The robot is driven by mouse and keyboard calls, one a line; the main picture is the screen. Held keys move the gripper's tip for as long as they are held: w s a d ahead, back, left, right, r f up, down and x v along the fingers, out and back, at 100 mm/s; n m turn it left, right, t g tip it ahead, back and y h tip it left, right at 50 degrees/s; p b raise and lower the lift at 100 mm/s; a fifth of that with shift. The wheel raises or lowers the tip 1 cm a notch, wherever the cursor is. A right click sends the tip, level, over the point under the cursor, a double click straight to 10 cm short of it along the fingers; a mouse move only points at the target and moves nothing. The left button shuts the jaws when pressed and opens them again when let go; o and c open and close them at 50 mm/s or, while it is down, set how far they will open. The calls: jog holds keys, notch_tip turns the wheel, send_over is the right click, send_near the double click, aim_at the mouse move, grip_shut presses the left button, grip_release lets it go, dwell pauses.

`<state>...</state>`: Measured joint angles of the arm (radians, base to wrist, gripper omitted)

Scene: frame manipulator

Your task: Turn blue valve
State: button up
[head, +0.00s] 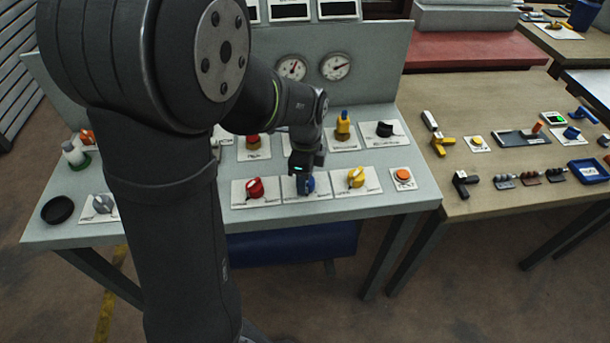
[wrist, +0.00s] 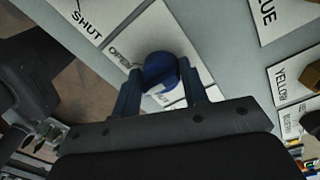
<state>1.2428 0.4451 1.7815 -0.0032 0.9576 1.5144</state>
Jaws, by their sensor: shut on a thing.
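The blue valve (head: 305,186) is a round knob on a white plate in the front row of the grey panel, between a red knob and a yellow knob. My gripper (head: 305,172) points down on it and hides part of it in the head view. In the wrist view the blue valve (wrist: 162,71) sits between the two fingers of my gripper (wrist: 161,88), which are shut on it. The plate under it carries the word OPEN; its other lettering is partly hidden.
A red knob (head: 255,189) is close on the left and a yellow knob (head: 356,177) close on the right. A blue-topped yellow valve (head: 343,126) and a black knob (head: 384,130) stand behind. A wooden table (head: 500,205) with small parts is at the right.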

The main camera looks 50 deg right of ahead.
jog(key=n, duration=0.4)
jog(key=shift+n, duration=2.9)
jog(key=o, duration=0.9)
jog(key=shift+o, duration=0.2)
notch_tip(320, 180, up, 18)
jog(key=shift+w+f, duration=0.25)
jog(key=shift+w, duration=0.1)
jog(key=shift+f, duration=0.15)
jog(key=f, duration=1.7)
jog(key=shift+s+a+f, duration=0.1)
jog(key=shift+s+f, duration=0.05)
jog(key=shift+s, duration=0.25)
